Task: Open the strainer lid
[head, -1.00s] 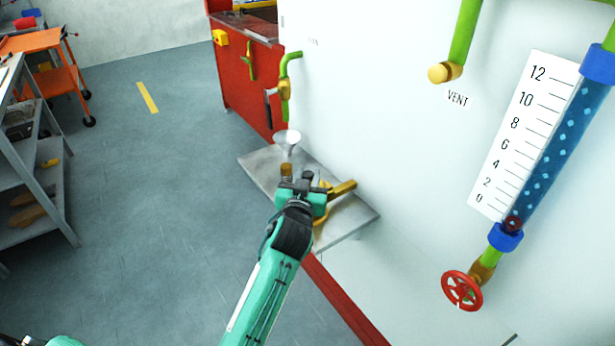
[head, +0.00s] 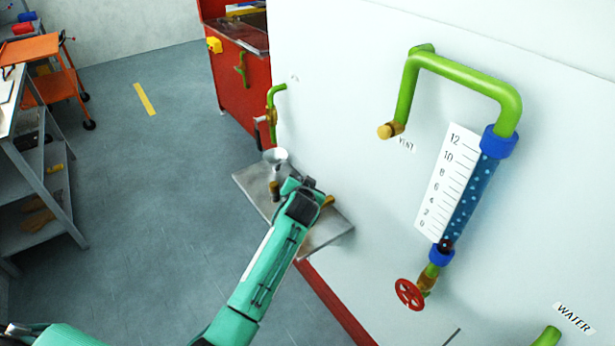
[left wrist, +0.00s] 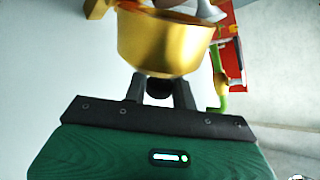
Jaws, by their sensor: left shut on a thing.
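My left gripper (head: 307,184) is over the metal shelf on the white wall. In the left wrist view its two dark fingers (left wrist: 160,90) are shut on a small dark round knob (left wrist: 158,88). A gold, bowl-shaped metal part (left wrist: 165,45), seemingly of the strainer, fills the view just beyond the fingers. In the head view only a bit of the brass strainer (head: 328,201) shows beside the gripper, which hides the rest. I cannot tell where the lid ends and the body begins, or whether the lid is raised. My right gripper is not in view.
The grey shelf (head: 325,235) also bears a funnel (head: 275,156) and a small brown-and-brass item (head: 274,190), left of my gripper. A level gauge (head: 472,195) with a red handwheel (head: 409,294) is on the wall at right.

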